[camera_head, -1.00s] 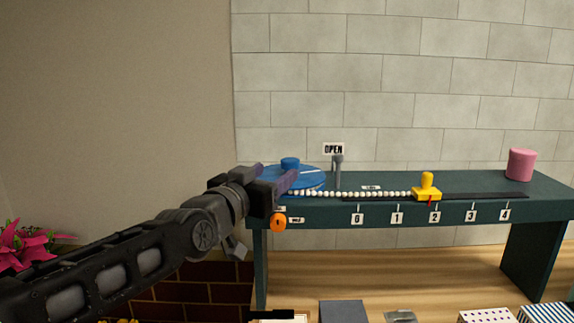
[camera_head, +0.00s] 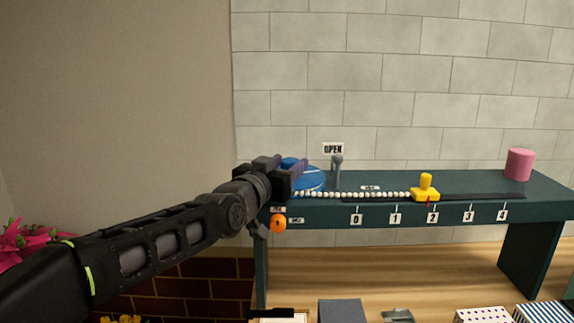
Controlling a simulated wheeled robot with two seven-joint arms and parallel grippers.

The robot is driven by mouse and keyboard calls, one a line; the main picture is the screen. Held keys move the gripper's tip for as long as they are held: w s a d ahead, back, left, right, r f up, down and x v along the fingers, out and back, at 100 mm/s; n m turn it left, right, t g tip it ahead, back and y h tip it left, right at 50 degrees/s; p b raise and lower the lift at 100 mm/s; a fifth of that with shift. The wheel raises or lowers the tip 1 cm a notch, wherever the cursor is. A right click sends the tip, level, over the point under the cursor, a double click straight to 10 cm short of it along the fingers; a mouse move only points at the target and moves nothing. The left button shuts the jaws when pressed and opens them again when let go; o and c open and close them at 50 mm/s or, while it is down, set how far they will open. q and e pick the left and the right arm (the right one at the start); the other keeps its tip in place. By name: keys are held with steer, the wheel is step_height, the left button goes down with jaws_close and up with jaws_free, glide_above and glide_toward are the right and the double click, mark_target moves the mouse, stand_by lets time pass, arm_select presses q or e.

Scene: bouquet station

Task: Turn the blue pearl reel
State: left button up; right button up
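The blue pearl reel (camera_head: 316,179) is a flat blue disc with a raised knob, at the left end of the dark green bench. My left gripper (camera_head: 291,163) is over the reel, its two purple fingers apart around or beside the knob, which they partly hide. I cannot tell whether they touch it. A string of white pearls (camera_head: 360,194) runs right from the reel to a yellow slider (camera_head: 425,190), whose red pointer is near mark 2. My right gripper is not in view.
A grey lever post (camera_head: 337,170) stands beside the reel under an OPEN sign (camera_head: 333,149). An orange knob (camera_head: 278,223) is on the bench front. A pink cylinder (camera_head: 519,164) stands at the right end. Boxes lie below in front.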

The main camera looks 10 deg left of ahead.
arm_select(q)
jaws_close()
stand_by(0.6)
